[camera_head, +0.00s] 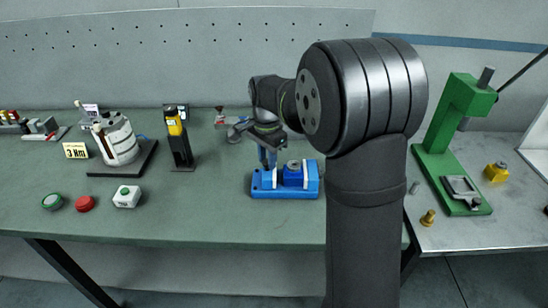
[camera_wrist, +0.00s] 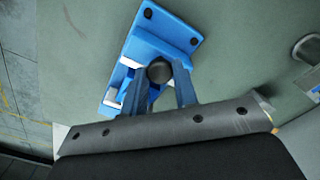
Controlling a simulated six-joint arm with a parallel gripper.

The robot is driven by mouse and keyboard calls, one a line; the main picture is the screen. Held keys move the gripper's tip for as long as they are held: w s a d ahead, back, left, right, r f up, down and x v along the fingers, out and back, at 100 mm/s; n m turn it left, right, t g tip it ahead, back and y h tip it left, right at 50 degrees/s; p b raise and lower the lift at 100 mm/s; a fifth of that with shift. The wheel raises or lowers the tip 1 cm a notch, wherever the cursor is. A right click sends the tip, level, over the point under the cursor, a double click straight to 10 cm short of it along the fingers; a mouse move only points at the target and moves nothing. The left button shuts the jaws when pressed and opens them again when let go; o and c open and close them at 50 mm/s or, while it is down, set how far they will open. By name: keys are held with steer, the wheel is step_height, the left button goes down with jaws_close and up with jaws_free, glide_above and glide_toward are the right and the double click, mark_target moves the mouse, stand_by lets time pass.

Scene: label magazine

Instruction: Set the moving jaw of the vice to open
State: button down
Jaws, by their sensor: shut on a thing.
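The blue vice (camera_head: 312,188) sits on the green bench, with pale jaw faces and a blue block with a grey round top (camera_head: 294,164) showing between them. In the wrist view its blue base (camera_wrist: 168,32) runs from the upper right to the lower left. My gripper (camera_head: 267,163) reaches down over the left part of the vice. In the wrist view, my gripper (camera_wrist: 160,80) has its two blue fingers on either side of a dark round knob (camera_wrist: 159,71) and is shut on it. The fingers hide part of the vice, so the moving jaw's exact position cannot be told.
A black and yellow device (camera_head: 178,140) and a white cylindrical fixture (camera_head: 120,143) stand to the left. Red (camera_head: 84,204) and green (camera_head: 52,202) buttons lie near the bench's front edge. A green press (camera_head: 450,150) stands on the right table. The bench front around the vice is clear.

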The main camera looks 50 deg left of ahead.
mark_target(265, 162)
steer(key=shift+s+a, duration=0.25)
steer(key=c, duration=1.1)
jaws_free()
steer(key=shift+r, duration=0.25)
step_height(265, 162, up, 17)
steer(key=shift+f, duration=0.15)
